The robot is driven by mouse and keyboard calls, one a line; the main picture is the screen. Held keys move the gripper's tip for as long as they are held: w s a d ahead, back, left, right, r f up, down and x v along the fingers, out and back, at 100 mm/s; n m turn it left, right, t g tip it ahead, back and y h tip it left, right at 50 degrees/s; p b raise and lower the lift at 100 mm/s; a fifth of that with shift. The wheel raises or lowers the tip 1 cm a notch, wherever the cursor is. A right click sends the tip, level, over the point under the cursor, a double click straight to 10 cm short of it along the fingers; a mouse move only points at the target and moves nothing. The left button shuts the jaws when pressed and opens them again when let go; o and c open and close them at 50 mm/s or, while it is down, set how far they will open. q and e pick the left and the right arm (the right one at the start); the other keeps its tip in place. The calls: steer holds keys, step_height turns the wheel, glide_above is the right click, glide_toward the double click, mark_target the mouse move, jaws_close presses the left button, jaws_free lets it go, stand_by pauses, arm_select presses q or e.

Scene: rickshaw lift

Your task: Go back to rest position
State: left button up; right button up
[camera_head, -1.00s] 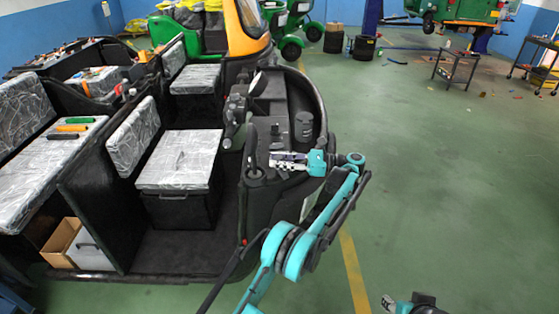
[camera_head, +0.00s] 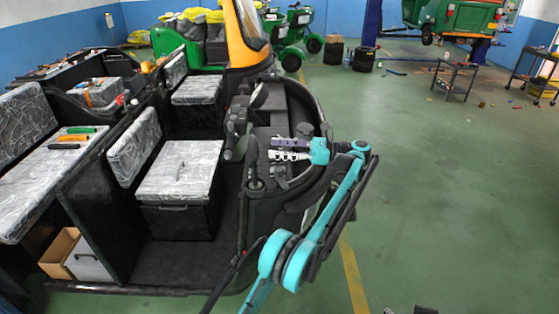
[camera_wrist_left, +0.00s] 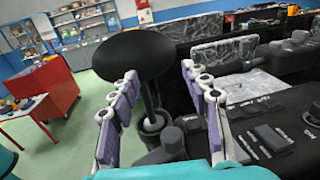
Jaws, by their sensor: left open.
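My left gripper (camera_head: 283,149) comes in over the black dashboard (camera_head: 306,187) of the opened rickshaw body in the head view. Its two fingers are apart, with a gap between them and no object held. In the left wrist view, the left gripper (camera_wrist_left: 158,112) shows its purple-grey finger pads spread wide. A black round disc on a stalk (camera_wrist_left: 133,52) stands beyond and partly between the fingers. I cannot tell whether the gripper touches anything. Only a dark bit of what seems to be my right gripper (camera_head: 425,310) shows at the bottom edge, and its fingers cannot be made out.
A plastic-wrapped seat box (camera_head: 180,168) and wrapped bench (camera_head: 55,165) with several tools fill the left. A cardboard box (camera_head: 61,251) is below the bench. Green floor (camera_head: 450,190) is open on the right. A small cart (camera_head: 455,78) stands at the back.

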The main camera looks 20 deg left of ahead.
arm_select(q)
steer(key=shift+r, duration=0.45)
